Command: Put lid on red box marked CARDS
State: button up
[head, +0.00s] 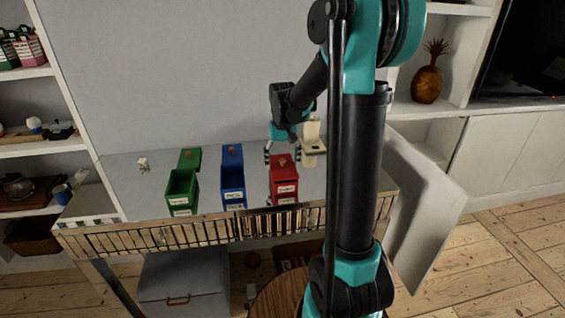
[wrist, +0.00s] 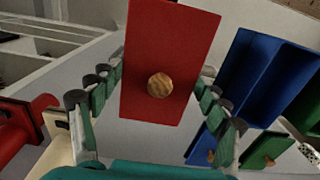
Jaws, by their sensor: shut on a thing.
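The red box (head: 285,188) stands on the table, right of the blue box, with a pale label on its front that is too small to read. The red lid (wrist: 165,45) fills the upper middle of the wrist view, with a round wooden knob (wrist: 160,86) facing the camera. My gripper (wrist: 162,78) is shut on the lid, its fingers at the left and right edges. In the head view my gripper (head: 283,155) is just above the back of the red box. The lid hides the red box in the wrist view, and I cannot tell whether they touch.
An open blue box (head: 232,182) and an open green box (head: 182,188) stand to the left. A blue lid (wrist: 203,146) and a green lid (wrist: 266,149) lie behind them. A cream object (head: 312,145) stands close right of my gripper. A small pale item (head: 143,164) is far left.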

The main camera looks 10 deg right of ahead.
jog(key=shift+f, duration=0.35)
dwell(0.4)
jog(key=o, duration=1.2)
jog(key=shift+c, duration=0.2)
jog(key=shift+r, duration=3.55)
jog(key=s+d+f+t, duration=0.2)
jog(key=s+f, duration=0.4)
jog(key=s, duration=0.5)
jog(key=s+d+f+t, duration=0.2)
jog(key=s+f, duration=0.4)
jog(key=s, duration=0.5)
jog(key=shift+f, duration=0.35)
